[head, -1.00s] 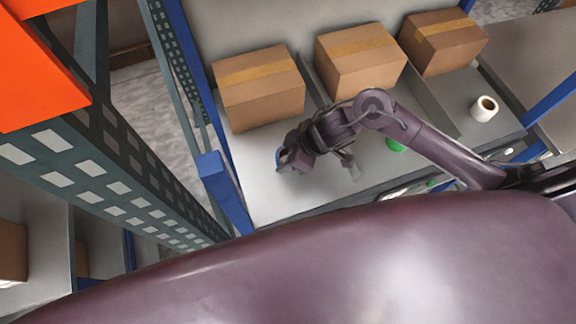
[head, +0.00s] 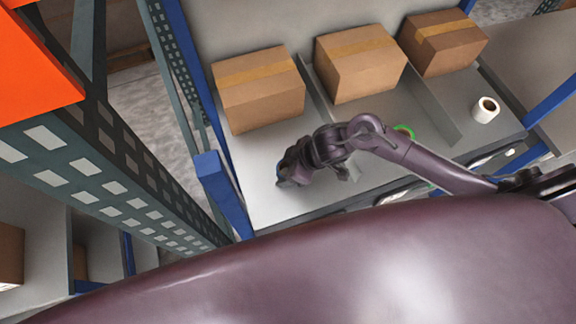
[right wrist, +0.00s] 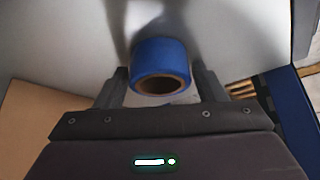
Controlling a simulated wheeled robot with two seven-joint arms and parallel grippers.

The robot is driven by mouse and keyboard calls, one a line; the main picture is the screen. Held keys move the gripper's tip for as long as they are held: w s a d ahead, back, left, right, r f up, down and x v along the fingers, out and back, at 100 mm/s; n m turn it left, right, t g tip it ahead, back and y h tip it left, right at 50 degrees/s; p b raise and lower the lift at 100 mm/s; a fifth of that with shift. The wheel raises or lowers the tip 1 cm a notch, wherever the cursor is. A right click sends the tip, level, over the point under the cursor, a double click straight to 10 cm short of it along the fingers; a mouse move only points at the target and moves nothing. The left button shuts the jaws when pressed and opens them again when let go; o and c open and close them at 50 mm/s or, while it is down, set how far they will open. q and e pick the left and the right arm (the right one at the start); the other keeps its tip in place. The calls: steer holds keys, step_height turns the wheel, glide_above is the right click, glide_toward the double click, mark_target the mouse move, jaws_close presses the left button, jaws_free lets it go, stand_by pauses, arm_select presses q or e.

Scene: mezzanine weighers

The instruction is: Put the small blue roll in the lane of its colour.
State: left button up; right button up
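The small blue roll (right wrist: 158,58) sits between the two fingers of my right gripper (right wrist: 160,86) in the right wrist view, its hollow end toward the camera. The fingers lie against its sides. In the head view my right gripper (head: 286,176) is low over the front of the left lane (head: 262,196), with only a sliver of blue showing at its tip. I cannot tell whether the roll touches the lane floor. A colour mark for this lane is not visible. My left gripper is not in view.
Cardboard boxes (head: 258,90) stand at the back of the lanes, with low dividers (head: 432,108) between them. A green roll (head: 405,131) is partly hidden behind my arm. A white roll (head: 486,109) stands in the right lane. A blue post (head: 222,190) rises close left of my gripper.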

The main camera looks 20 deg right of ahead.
steer(key=shift+o, duration=0.9)
steer(key=shift+r, duration=0.25)
steer(key=p+v, duration=0.1)
steer(key=v, duration=1)
steer(key=shift+d+r, duration=0.15)
steer(key=shift+r, duration=0.2)
steer(key=shift+s, duration=0.15)
